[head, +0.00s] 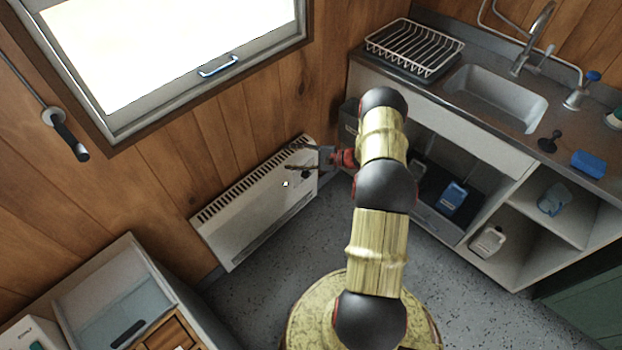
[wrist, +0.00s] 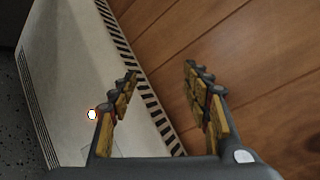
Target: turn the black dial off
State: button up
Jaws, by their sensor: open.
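The pale wall heater (head: 258,205) stands low against the wood wall, with a slotted grille along its top. A small dark shape (head: 306,173) on its right end, just below my gripper, looks like the black dial, partly covered by the gripper. My gripper (head: 290,157) is open and empty above the heater's right part. In the wrist view its two fingers (wrist: 160,70) are spread, with the grille and wood wall beyond them. The heater's front (wrist: 70,70) fills the left there. A small white spot (wrist: 92,114) shows beside the left finger. I cannot make out the dial in the wrist view.
A window (head: 170,50) with a blue handle is above the heater. A sink counter (head: 480,110) with a dish rack (head: 413,48) and open shelves stands on the right. A cabinet (head: 115,290) is at the lower left. Speckled floor (head: 270,275) is clear before the heater.

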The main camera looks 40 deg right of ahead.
jog(key=s+d+f+m+t+h, duration=0.25)
jog(key=d+f, duration=0.25)
jog(key=f, duration=0.4)
jog(key=m+t+h, duration=0.3)
jog(key=m+h, duration=0.2)
send_near(308, 176)
jog(key=w, duration=0.1)
jog(key=shift+y, duration=0.25)
jog(key=shift+w+a+r+b, duration=0.15)
jog(key=shift+w+b, duration=0.25)
jog(key=shift+w, duration=0.85)
jog(key=shift+w+a+f+b, duration=0.15)
jog(key=shift+w+b, duration=0.3)
jog(key=shift+w, duration=0.8)
jog(key=shift+w+a+r+b, duration=0.2)
jog(key=shift+w+b, duration=0.2)
jog(key=shift+w, duration=0.85)
jog(key=shift+c, duration=0.9)
jog(key=c, duration=1)
